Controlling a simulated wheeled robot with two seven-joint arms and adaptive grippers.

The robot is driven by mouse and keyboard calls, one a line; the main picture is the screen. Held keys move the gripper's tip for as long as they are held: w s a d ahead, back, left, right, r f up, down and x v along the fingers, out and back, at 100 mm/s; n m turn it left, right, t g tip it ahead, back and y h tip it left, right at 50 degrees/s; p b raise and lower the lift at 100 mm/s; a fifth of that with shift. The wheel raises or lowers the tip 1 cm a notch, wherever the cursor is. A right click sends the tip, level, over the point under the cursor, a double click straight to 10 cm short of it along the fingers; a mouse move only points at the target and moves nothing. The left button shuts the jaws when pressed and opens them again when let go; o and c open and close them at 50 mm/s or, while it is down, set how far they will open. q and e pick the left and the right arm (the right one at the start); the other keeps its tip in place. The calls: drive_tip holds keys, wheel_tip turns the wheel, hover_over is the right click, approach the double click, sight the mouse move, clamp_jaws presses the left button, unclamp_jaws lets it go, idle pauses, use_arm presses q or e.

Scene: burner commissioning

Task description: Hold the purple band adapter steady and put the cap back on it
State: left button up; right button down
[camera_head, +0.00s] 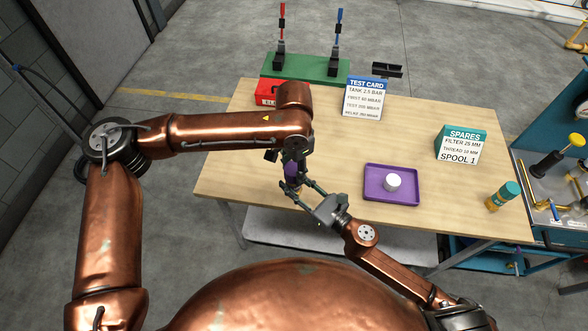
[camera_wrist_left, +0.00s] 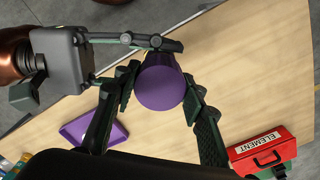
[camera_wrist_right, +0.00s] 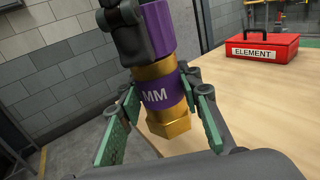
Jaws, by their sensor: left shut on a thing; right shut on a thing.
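The adapter (camera_wrist_right: 166,118) is brass with a purple band lettered "MM", and it hangs upright above the table's near edge. My right gripper (camera_wrist_right: 163,108) is shut around it, one finger on each side. A purple cap (camera_wrist_right: 158,30) sits right above the adapter, in line with it and looking in contact. I cannot tell whether it is fully seated. My left gripper (camera_wrist_left: 160,84) is shut on the cap from above, and the cap's round purple top (camera_wrist_left: 160,88) shows between its fingers. In the head view the left gripper (camera_head: 292,170) mostly hides the pair.
A purple tray (camera_head: 374,190) holding a white cylinder (camera_head: 393,182) is on the wooden table (camera_head: 330,150). The red ELEMENT box (camera_head: 267,92), test card (camera_head: 363,98), spares box (camera_head: 459,145) and teal-capped bottle (camera_head: 503,195) stand around. The table's middle is clear.

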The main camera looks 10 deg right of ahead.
use_arm(q)
drive_tip(key=shift+c, duration=1)
drive_tip(key=m, duration=0.4)
drive_tip(key=shift+m, duration=0.4)
drive_tip(key=o, duration=1.3)
drive_tip(key=shift+r, duration=2.25)
drive_tip(key=shift+c, duration=0.4)
wheel_tip(320, 180, up, 4)
drive_tip(key=shift+f, duration=0.2)
drive_tip(key=shift+f, duration=0.15)
